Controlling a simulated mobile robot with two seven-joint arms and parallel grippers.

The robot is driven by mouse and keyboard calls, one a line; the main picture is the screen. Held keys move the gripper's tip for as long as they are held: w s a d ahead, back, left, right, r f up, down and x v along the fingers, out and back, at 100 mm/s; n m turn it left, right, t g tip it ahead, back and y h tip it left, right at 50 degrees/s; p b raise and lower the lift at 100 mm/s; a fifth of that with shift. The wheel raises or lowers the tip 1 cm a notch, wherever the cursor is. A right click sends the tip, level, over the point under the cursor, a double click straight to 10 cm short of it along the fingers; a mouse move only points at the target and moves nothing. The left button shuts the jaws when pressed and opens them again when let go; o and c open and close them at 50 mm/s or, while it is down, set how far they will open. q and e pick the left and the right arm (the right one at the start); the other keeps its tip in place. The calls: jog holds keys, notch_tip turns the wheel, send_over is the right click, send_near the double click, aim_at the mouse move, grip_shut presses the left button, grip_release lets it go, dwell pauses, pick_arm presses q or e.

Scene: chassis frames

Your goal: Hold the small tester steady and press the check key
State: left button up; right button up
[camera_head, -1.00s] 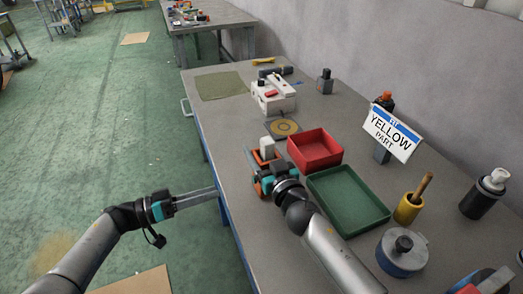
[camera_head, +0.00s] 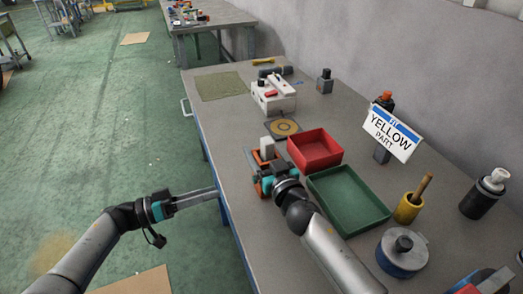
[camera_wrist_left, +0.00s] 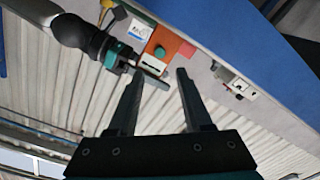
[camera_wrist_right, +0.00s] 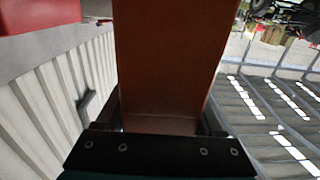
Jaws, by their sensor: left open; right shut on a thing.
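The orange body that I take for the small tester (camera_head: 254,158) is at the table's near left edge, with a white block (camera_head: 267,146) at its upper side. My right gripper (camera_head: 263,174) is shut on it. In the right wrist view the orange body (camera_wrist_right: 170,60) fills the space between the fingers; its face with the check key cannot be made out. My left gripper (camera_head: 214,193) is open and empty, left of the table edge and apart from the tester. In the left wrist view its two fingers (camera_wrist_left: 158,80) are spread, with the white block (camera_wrist_left: 152,66) beyond them.
A red tray (camera_head: 333,145) and a green tray (camera_head: 378,209) lie right of the tester. A round brown disc on a dark pad (camera_head: 284,127) and a white box (camera_head: 270,105) are behind. A YELLOW PART sign (camera_head: 391,132), yellow cup (camera_head: 405,212) and lidded pot (camera_head: 391,264) stand farther right.

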pick_arm(q)
jog(key=shift+c, duration=0.2)
grip_shut()
dwell(1.4)
